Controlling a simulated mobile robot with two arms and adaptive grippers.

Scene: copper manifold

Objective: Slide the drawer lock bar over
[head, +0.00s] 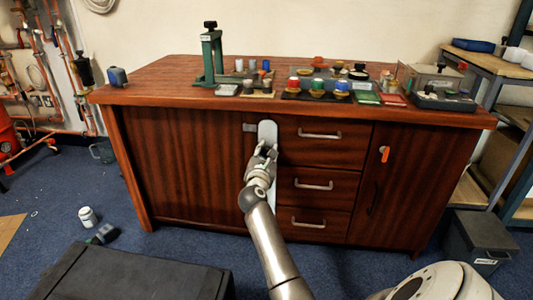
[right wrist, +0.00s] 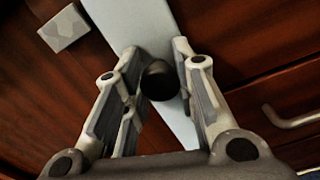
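The lock bar (head: 267,131) is a pale metal strip. It stands upright on the cabinet front at the left edge of the drawer stack; my right arm hides part of it. In the right wrist view the bar (right wrist: 133,22) runs behind a round black knob (right wrist: 158,82). My right gripper (head: 265,149) is in front of the bar's upper part. Its fingers (right wrist: 156,62) stand apart on either side of the knob, without a clear grip on it. My left gripper is not in view.
A light catch block (right wrist: 65,27) sits left of the bar. Three drawers with bar handles (head: 318,134) are to its right. An orange tag (head: 385,155) hangs on the right door. The crowded tabletop (head: 160,85) is above. A dark box (head: 130,275) stands at front left.

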